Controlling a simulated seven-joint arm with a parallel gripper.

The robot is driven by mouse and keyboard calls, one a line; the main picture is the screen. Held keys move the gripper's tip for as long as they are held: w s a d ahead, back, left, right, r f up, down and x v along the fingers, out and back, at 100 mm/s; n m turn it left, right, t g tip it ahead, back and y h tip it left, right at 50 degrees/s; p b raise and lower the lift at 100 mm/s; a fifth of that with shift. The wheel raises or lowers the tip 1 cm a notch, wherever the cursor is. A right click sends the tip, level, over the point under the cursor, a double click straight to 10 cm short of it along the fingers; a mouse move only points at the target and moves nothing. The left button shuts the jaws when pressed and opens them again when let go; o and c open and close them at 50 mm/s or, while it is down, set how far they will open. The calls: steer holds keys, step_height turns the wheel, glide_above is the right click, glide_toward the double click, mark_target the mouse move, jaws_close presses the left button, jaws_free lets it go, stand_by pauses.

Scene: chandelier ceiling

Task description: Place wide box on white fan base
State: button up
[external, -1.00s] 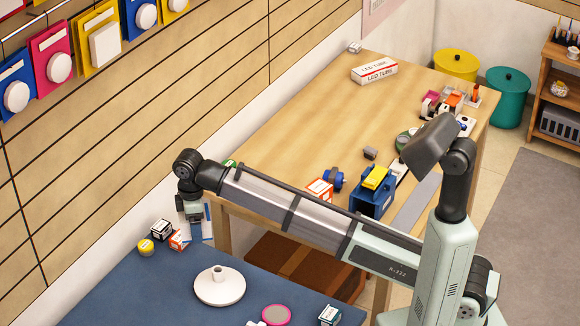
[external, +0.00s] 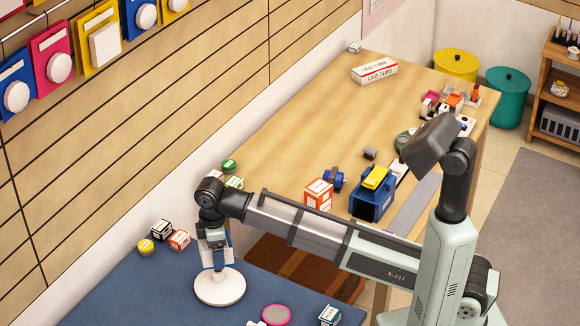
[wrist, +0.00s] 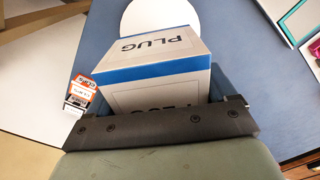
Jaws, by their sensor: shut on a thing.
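My gripper (external: 214,243) is shut on a wide white box with blue edges (external: 215,256), marked "PLUG". The box (wrist: 155,60) also fills the middle of the wrist view, between the fingers. The white round fan base (external: 220,287) lies on the blue table top. In the external view the box hangs over the back part of the base and hides its stem; I cannot tell whether they touch. In the wrist view part of the white disc (wrist: 160,14) shows beyond the box.
Small boxes, one black and white (external: 161,230) and one orange (external: 179,240), stand left of my gripper with a yellow round item (external: 146,247). A pink-rimmed disc (external: 276,315) and a small box (external: 329,315) are at the front. The wooden table (external: 300,110) behind holds several items.

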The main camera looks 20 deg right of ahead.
steer(key=shift+f, duration=2.15)
steer(key=shift+f, duration=0.1)
steer(key=o, duration=0.9)
step_height(320, 180, up, 12)
steer(key=shift+r, duration=0.15)
